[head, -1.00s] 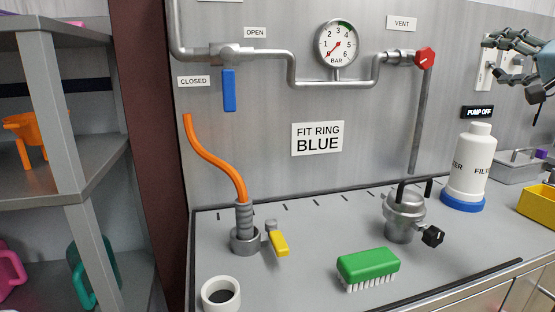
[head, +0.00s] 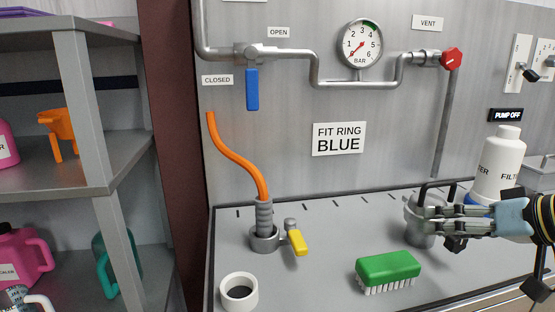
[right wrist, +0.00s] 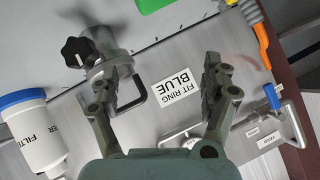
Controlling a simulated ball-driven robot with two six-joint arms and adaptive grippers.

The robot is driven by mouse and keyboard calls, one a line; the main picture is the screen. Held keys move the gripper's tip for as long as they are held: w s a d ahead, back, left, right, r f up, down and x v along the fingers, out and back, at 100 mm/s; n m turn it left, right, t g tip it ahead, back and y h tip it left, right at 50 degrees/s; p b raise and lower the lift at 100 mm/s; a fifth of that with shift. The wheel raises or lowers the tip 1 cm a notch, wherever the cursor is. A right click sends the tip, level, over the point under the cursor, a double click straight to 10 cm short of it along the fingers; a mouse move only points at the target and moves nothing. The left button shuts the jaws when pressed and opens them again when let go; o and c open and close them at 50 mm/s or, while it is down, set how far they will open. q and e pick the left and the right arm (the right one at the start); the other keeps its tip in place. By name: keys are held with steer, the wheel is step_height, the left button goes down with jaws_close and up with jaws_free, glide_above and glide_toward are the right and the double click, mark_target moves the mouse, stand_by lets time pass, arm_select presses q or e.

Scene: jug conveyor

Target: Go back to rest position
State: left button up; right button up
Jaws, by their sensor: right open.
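My right gripper (head: 438,224) reaches in from the right edge of the head view, over the bench. It is open and empty. In the head view it partly covers the metal filter housing (head: 415,227) and the lower part of the white filter bottle (head: 500,168). In the right wrist view its two fingers (right wrist: 165,85) are spread apart, with the wall sign "FIT RING BLUE" (right wrist: 178,88) showing between them. I cannot tell whether a finger touches the housing. My left gripper is not in view.
Shelves with jugs (head: 20,255) stand at the left. Wall pipes carry a gauge (head: 362,43) and a red vent knob (head: 451,58).

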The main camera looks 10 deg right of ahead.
steer(key=s+a+f+n+g+h, duration=0.25)
steer(key=s+a+f, duration=0.55)
steer(key=s, duration=0.4)
steer(key=s+g+h, duration=0.3)
steer(key=s+g, duration=0.2)
steer(key=s, duration=0.9)
step_height(320, 180, down, 35)
steer(key=s+d+b, duration=0.2)
steer(key=b, duration=0.4)
steer(key=s+d+f+g+b, duration=0.1)
steer(key=s+f+b, duration=0.3)
steer(key=s+f, duration=1.4)
steer(key=shift+m+g, duration=0.35)
steer(key=shift+g, duration=0.1)
